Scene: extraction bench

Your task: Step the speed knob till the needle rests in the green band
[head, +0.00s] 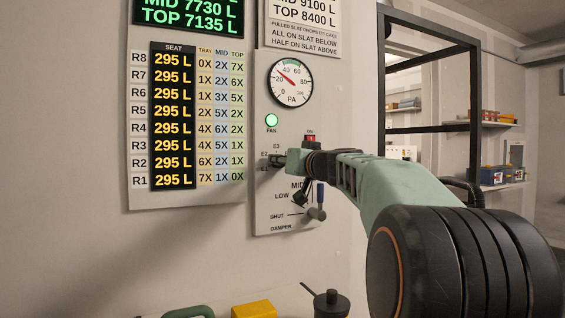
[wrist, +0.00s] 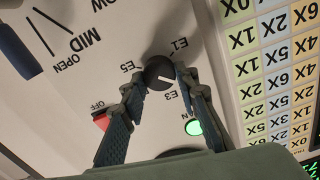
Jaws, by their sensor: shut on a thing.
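The speed knob (wrist: 158,72) is a dark round knob on the pale panel (wrist: 95,75), among labels E1, E3 and E5. Its white mark points right in the wrist view, between E1 and E3. My gripper (wrist: 160,82) is shut on the knob, one finger on each side. In the head view my gripper (head: 284,160) reaches the panel and hides most of the knob. The round PA gauge (head: 291,92) is above it. Its red needle points to the upper left near 20, below the green band (head: 291,63) at the top.
A green FAN lamp (head: 271,120) is lit. A red switch (head: 310,139) and the damper lever (head: 317,213) are close to my gripper. A sign with R1 to R8 rows (head: 173,120) hangs left. A yellow block (head: 254,310) and a dark lidded vessel (head: 331,302) stand below.

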